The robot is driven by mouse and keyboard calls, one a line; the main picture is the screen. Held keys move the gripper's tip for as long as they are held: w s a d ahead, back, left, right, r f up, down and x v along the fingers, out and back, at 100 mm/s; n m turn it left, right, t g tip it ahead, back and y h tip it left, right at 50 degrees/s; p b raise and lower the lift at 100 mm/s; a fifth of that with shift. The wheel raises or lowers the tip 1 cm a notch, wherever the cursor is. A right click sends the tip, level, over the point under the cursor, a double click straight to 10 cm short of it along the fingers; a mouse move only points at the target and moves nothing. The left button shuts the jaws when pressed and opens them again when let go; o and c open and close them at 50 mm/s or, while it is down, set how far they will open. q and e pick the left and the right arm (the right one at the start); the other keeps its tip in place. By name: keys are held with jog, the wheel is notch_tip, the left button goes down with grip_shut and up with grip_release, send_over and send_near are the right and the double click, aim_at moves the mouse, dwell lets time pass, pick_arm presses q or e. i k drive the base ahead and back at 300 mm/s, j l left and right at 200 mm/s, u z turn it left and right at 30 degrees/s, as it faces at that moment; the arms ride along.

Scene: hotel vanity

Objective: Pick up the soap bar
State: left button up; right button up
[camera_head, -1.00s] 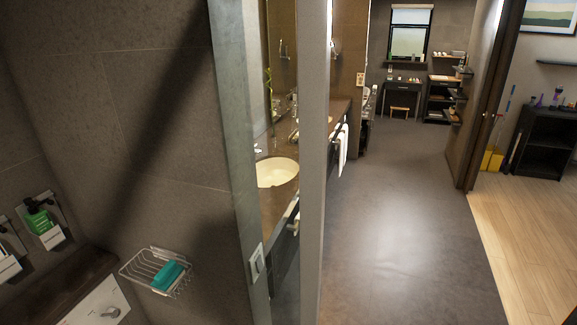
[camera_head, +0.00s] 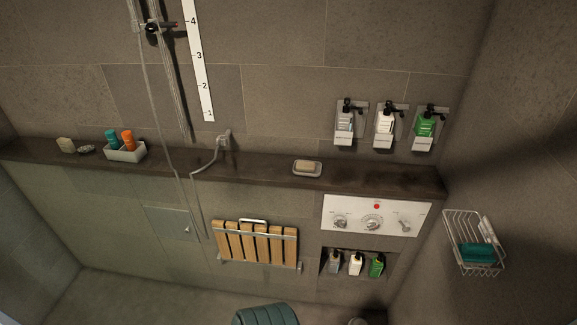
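A tan soap bar (camera_head: 305,165) lies in a small pale dish (camera_head: 306,172) on the dark wall ledge, right of the middle. A teal bar (camera_head: 477,252) that also looks like soap lies in a wire rack (camera_head: 460,225) on the right wall. A small pale block (camera_head: 66,145), perhaps another soap, sits at the far left of the ledge. Neither of my grippers shows in this view.
The ledge (camera_head: 260,168) runs along the shower wall, with a white caddy (camera_head: 126,152) of bottles. Dispensers (camera_head: 384,127) hang above it. A control panel (camera_head: 375,215), a slatted folding seat (camera_head: 255,242) and a bottle niche are below. A teal ribbed object (camera_head: 262,314) is at the bottom.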

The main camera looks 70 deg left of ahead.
aim_at(301, 166)
jog(key=u, duration=2.25)
jog(key=i+z, duration=0.15)
jog(key=i+j, duration=0.05)
